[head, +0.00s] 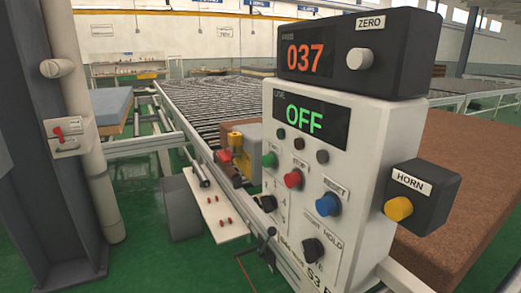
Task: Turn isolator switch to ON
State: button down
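A light grey box (67,137) with a red handle (59,132) is fixed to the dark column at the far left, beside a beige pipe. It looks like the isolator switch, but its markings are too small to read, so I cannot tell its ON and OFF positions. The control panel (375,140) at the right has a display (305,115) reading OFF in green. My gripper is not in view.
The panel carries several push buttons and black rotary knobs, a counter box (350,52) reading 037 and a HORN box (423,196). A roller conveyor (205,100) runs behind it. A brown slab (455,175) lies at the right.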

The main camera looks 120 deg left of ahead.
aim_at(226, 157)
jog(key=u, duration=3.65)
